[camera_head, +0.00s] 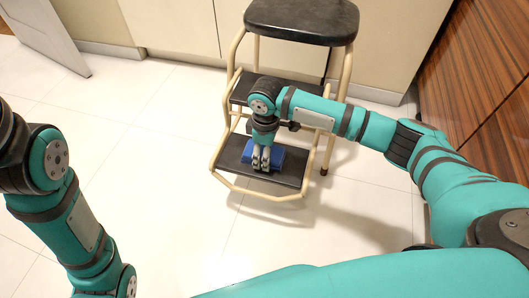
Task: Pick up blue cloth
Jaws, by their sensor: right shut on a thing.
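The blue cloth (276,157) lies on the lowest black step (292,180) of a step stool. My right gripper (261,166) points down onto it from above. It is shut on the cloth, and the fingers hide part of it. The cloth appears to rest at step level; I cannot tell whether any of it is lifted. My left arm (82,228) hangs at the left, and its gripper is outside the picture.
The step stool has a black seat (301,20), a middle step and cream tube legs (341,104). Pale cabinets stand behind it, and a wood-grain panel (480,75) is at the right. The white tiled floor (160,130) to the left is clear.

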